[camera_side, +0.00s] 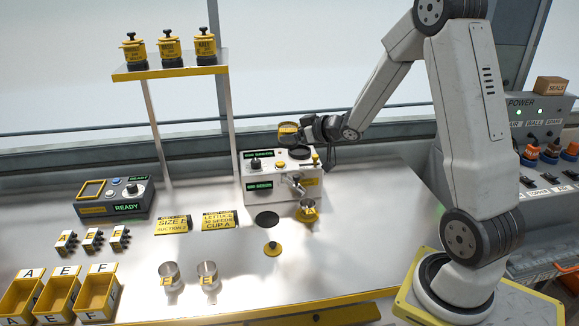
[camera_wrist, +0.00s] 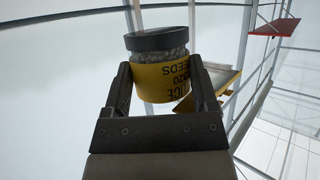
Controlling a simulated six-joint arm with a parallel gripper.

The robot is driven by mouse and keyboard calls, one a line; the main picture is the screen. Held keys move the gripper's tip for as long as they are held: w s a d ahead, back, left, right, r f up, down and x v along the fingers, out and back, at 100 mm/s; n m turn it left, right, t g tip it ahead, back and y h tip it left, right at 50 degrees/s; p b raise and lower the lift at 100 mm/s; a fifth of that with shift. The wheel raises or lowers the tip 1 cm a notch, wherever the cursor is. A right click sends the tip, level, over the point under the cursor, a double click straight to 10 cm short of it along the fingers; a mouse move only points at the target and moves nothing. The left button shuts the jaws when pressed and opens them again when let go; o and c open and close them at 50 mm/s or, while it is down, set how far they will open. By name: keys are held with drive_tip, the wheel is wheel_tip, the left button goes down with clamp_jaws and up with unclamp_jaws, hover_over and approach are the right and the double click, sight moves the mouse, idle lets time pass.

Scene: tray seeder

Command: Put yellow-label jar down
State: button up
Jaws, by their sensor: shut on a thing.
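The yellow-label jar (camera_wrist: 162,72) is between the two fingers of my gripper (camera_wrist: 165,92) in the wrist view. It has a dark end at the top of that picture, pale seeds behind clear glass, and label text that reads upside down there. In the side view my gripper (camera_side: 304,131) holds the jar (camera_side: 289,133) in the air above the white seeder machine (camera_side: 256,172). A dark round part (camera_side: 300,152) on the machine's top lies just below. The exact gap under the jar is hard to judge.
Several jars (camera_side: 168,48) stand on the raised yellow-edged shelf (camera_side: 170,70). A yellow cup (camera_side: 308,211) is at the machine's front. On the table are a dark disc (camera_side: 266,218), a yellow knobbed piece (camera_side: 272,249), two metal cups (camera_side: 207,275), signs (camera_side: 220,221) and yellow bins (camera_side: 58,297).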

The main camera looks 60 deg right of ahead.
drive_tip(key=s+a+f+m+g+h, duration=0.1)
drive_tip(key=a+f+m+g+h, duration=0.1)
drive_tip(key=a+f+m+h, duration=0.75)
drive_tip(key=s+a+f+m+g+h, duration=0.1)
drive_tip(key=s+a+f+g, duration=0.1)
drive_tip(key=s, duration=0.7)
drive_tip(key=s+a+f+m+g+h, duration=0.1)
drive_tip(key=s+a+f+g, duration=0.1)
drive_tip(key=s+a, duration=0.5)
drive_tip(key=s+f, duration=0.1)
drive_tip(key=s, duration=0.2)
drive_tip(key=shift+f+g, duration=0.3)
drive_tip(key=shift+f, duration=0.1)
drive_tip(key=shift+a+f+m, duration=0.1)
drive_tip(key=shift+m, duration=0.15)
drive_tip(key=shift+w+f, duration=0.1)
drive_tip(key=shift+f, duration=1.8)
drive_tip(key=shift+f, duration=2)
